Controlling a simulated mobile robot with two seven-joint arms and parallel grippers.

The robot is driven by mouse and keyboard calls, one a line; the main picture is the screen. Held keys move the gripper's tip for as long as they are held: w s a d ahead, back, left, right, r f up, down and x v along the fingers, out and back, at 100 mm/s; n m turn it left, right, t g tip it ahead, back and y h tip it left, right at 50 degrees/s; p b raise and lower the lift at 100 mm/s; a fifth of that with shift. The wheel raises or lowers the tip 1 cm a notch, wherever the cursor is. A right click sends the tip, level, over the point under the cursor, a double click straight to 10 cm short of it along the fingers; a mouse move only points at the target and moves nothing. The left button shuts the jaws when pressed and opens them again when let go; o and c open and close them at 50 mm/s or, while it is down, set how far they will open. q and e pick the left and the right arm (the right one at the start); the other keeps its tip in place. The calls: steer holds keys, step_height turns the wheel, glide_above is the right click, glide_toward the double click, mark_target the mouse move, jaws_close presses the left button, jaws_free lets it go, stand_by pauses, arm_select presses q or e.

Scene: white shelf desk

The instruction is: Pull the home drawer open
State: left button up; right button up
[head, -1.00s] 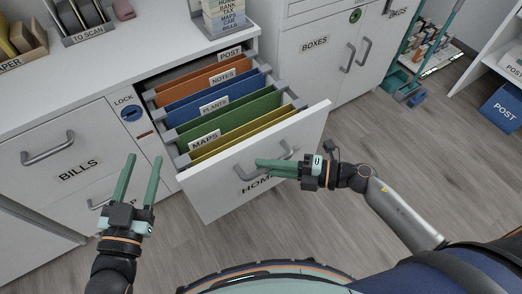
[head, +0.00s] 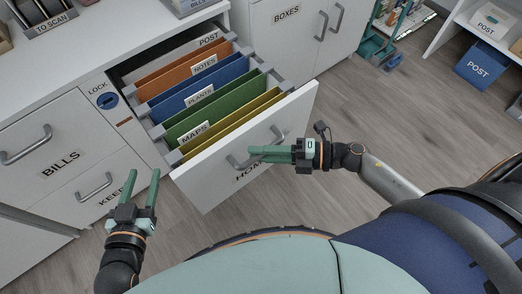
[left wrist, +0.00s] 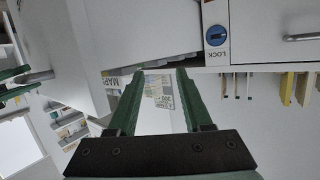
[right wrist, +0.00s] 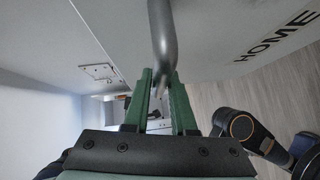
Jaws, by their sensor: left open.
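The home drawer (head: 215,180) is pulled well out of the white cabinet. Its front carries a HOME label, partly hidden by my right gripper. My right gripper (head: 252,154) is at the drawer's grey bar handle (head: 277,134). In the right wrist view its fingers (right wrist: 162,75) are closed around the handle (right wrist: 162,35). My left gripper (head: 145,178) is open and empty, left of the drawer front and in front of the KEEP drawer (head: 95,185). The left wrist view shows nothing between its fingers (left wrist: 160,75).
Colored dividers labelled POST, NOTES, PLANTS and MAPS (head: 195,133) fill the drawer. A blue LOCK knob (head: 107,101) and the BILLS drawer (head: 45,135) are to its left. The BOXES cabinet (head: 290,45) stands behind. Wooden floor (head: 400,120) to the right is clear.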

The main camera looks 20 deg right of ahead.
steer(key=o, duration=0.3)
steer(key=shift+o, duration=0.2)
steer(key=shift+s+d, duration=0.25)
steer(key=shift+d, duration=0.2)
arm_select(q)
steer(key=s+f+g+p, duration=0.1)
steer(key=s+f+g, duration=0.2)
steer(key=f, duration=0.3)
steer(key=shift+s+n+y, duration=0.15)
steer(key=shift+n+y, duration=0.15)
arm_select(e)
steer(key=v, duration=1.1)
steer(key=shift+s+d, duration=0.15)
steer(key=shift+d, duration=0.1)
arm_select(q)
steer(key=shift+r, duration=0.1)
arm_select(e)
steer(key=shift+r, duration=0.1)
